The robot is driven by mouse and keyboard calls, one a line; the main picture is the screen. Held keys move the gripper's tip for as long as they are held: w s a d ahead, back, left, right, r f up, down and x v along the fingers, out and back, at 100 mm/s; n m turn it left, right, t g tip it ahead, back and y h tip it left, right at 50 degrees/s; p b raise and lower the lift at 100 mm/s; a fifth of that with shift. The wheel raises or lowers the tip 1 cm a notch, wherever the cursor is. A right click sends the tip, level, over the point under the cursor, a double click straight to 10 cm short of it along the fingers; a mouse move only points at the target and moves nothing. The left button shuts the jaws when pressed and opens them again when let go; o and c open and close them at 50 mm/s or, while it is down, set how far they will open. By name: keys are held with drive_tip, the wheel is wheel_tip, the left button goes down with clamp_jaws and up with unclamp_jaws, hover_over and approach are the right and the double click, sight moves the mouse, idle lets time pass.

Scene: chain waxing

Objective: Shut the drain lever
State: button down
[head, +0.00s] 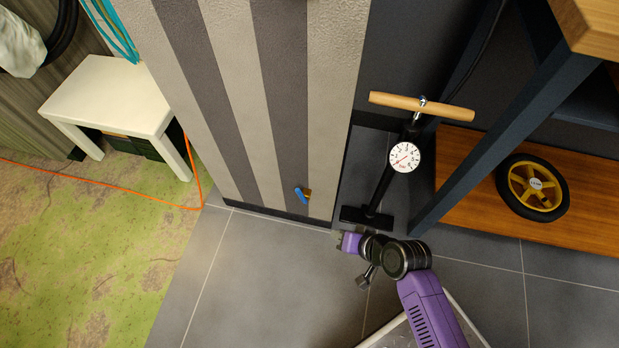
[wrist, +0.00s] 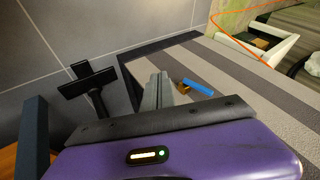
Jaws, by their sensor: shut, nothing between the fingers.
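The drain lever (head: 301,195) is a small blue handle on a brass valve (head: 308,194), low on the striped wall. In the head view the handle runs nearly up and down, slightly tilted, left of the brass. In the wrist view the blue lever (wrist: 198,87) lies just right of my fingers. My gripper (head: 337,235) is shut and empty, below and to the right of the lever in the head view. In the wrist view my grey fingers (wrist: 158,90) are together and appear apart from the lever.
A floor pump (head: 382,187) with a wooden handle stands right of the wall corner, near my gripper. A dark-legged bench with a wheel (head: 532,188) on its shelf is further right. A white table (head: 110,95) and orange cable (head: 100,185) are left. Grey floor (head: 270,280) in front is clear.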

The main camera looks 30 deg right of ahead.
sight(301, 193)
drive_tip(key=w+d+r+m+g+y+p, duration=0.15)
drive_tip(key=w+d+r+y+p, duration=0.25)
drive_tip(key=w+r+p, duration=0.45)
drive_tip(key=shift+g, duration=0.35)
drive_tip(key=w+a+f+b, duration=0.1)
drive_tip(key=w+f+b, duration=0.1)
drive_tip(key=w+a+f+b, duration=0.1)
drive_tip(key=w+a+f, duration=0.1)
drive_tip(key=w+a+f+b, duration=0.1)
drive_tip(key=w+f+b, duration=0.1)
drive_tip(key=shift+w+a+b, duration=0.15)
drive_tip(key=shift+a+b, duration=0.05)
drive_tip(key=shift+b, duration=0.15)
drive_tip(key=shift+h, duration=0.3)
